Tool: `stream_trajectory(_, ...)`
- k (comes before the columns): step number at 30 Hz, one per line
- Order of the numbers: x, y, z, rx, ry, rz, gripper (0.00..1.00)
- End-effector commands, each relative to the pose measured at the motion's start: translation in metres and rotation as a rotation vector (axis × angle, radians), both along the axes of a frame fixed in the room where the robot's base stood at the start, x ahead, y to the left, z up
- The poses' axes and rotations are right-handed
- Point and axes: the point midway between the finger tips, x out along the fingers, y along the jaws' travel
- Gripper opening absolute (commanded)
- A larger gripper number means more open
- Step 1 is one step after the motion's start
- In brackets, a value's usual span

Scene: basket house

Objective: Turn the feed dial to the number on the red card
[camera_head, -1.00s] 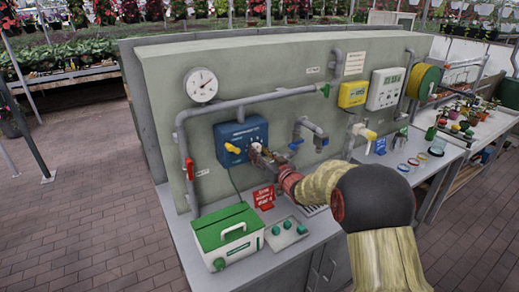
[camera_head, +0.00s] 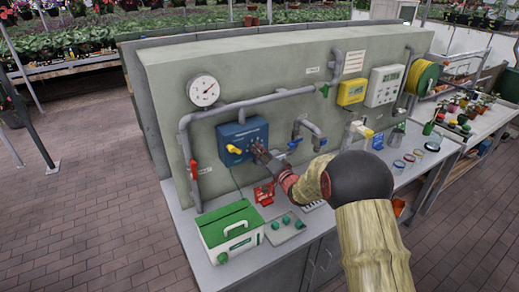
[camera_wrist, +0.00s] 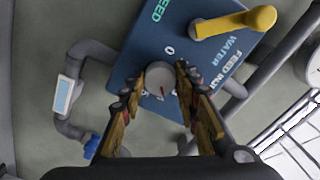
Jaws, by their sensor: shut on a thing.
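The blue feed box (camera_head: 230,131) is mounted on the grey wall panel. It carries a yellow lever (camera_head: 233,149) and a small grey feed dial (camera_wrist: 159,75) with a red mark. In the wrist view the red mark lies near the dial's lower edge, and a white 0 is printed above the dial. My gripper (camera_head: 259,153) is shut on the dial, with one finger at each side; it also shows in the wrist view (camera_wrist: 160,79). The fingers hide part of the scale. The red card (camera_head: 264,194) stands on the counter below the box; its number is too small to read.
A green-and-white case (camera_head: 231,234) and a plate with green knobs (camera_head: 284,227) sit on the counter below. Grey pipes (camera_head: 309,128) with a tap stand out right of the box. A red-handled valve (camera_head: 194,173) is at its left.

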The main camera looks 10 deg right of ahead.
Motion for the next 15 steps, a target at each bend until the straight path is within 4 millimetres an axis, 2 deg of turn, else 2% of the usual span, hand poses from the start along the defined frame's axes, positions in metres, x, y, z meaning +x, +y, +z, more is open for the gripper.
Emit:
stream_trajectory(6,0.0001,-0.0006,0.0012,0.117,0.038,-0.001,0.06)
stream_trajectory(15,0.0,-0.0007,-0.0002,0.192,0.064,-0.002,0.06)
